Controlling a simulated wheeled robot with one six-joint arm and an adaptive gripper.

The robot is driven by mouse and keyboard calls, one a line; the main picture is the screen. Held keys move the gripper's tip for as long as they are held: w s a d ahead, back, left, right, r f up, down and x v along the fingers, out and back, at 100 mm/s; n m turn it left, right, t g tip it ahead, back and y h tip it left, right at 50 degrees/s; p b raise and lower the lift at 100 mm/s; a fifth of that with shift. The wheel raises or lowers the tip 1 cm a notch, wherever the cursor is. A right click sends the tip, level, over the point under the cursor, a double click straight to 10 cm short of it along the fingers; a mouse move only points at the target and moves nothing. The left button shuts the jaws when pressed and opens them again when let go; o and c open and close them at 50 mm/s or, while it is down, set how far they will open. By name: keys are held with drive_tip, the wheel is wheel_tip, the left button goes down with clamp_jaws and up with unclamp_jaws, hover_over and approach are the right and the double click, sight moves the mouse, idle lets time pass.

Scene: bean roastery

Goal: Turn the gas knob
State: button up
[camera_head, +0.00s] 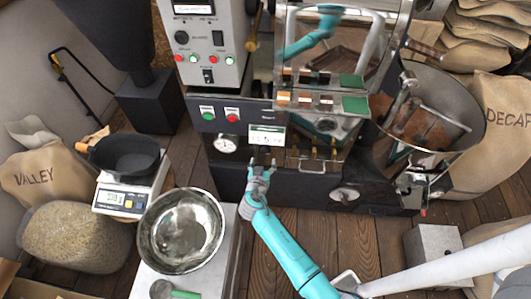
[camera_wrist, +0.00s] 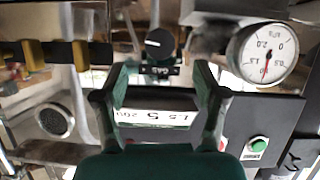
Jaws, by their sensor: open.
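The gas knob (camera_wrist: 159,43) is a round dark knob with a pale pointer mark, above a small upside-down "GAS" label in the wrist view. My gripper (camera_wrist: 160,72) is open, its two fingers spread on either side of the picture below the knob, with nothing between the tips. The knob appears just beyond the fingertips, roughly centred between them, and apart from them. In the head view my gripper (camera_head: 262,172) is in front of the roaster's lower front panel, and the knob cannot be made out there.
A pressure gauge (camera_wrist: 262,53) sits beside the knob, with a green button (camera_wrist: 258,145) nearby. Brass valve handles (camera_wrist: 33,55) are on the other side. In the head view, a metal bowl (camera_head: 181,231) and a scale (camera_head: 128,194) stand left of my arm.

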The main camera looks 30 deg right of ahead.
sight(265, 153)
drive_tip(key=x, duration=0.7)
drive_tip(key=shift+w+d+f, duration=0.25)
drive_tip(key=c, duration=1.1)
